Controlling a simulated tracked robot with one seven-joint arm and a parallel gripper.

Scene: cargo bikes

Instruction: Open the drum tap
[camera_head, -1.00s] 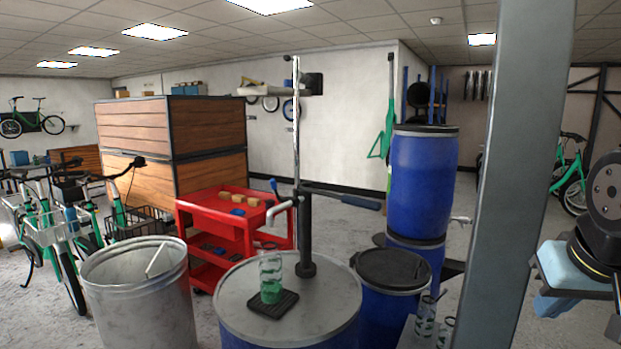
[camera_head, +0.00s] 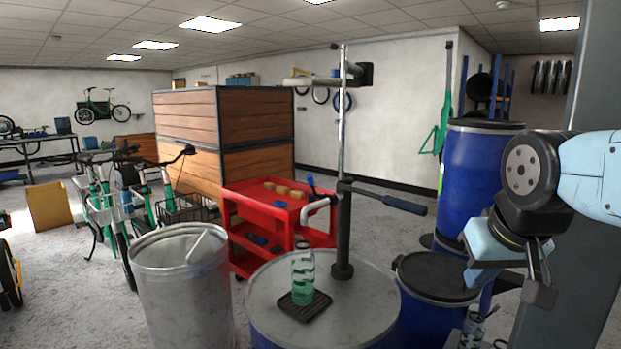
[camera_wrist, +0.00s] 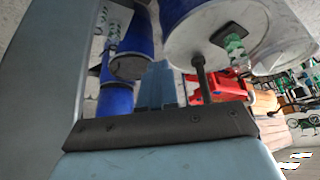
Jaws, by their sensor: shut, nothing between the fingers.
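The drum (camera_head: 365,315) is blue with a pale metal lid and stands at the front centre. A dark post (camera_head: 343,240) rises from its lid, with a long dark handle (camera_head: 403,205) pointing right. A pale bent tap (camera_head: 318,206) with an upright blue lever (camera_head: 311,184) sticks out to the left of the post. A clear bottle with green in it (camera_head: 301,278) stands on a black tray (camera_head: 302,304) below the tap. My gripper (camera_wrist: 158,80) is shut and empty. In the head view it is right of the drum, apart from the tap; its fingertips are unclear there.
A metal bin (camera_head: 183,300) stands left of the drum and a red trolley (camera_head: 275,215) behind it. A black-lidded drum (camera_head: 435,277) and a tall blue drum (camera_head: 478,170) stand on the right. A grey pillar (camera_head: 590,290) is behind my arm. Bikes stand at left.

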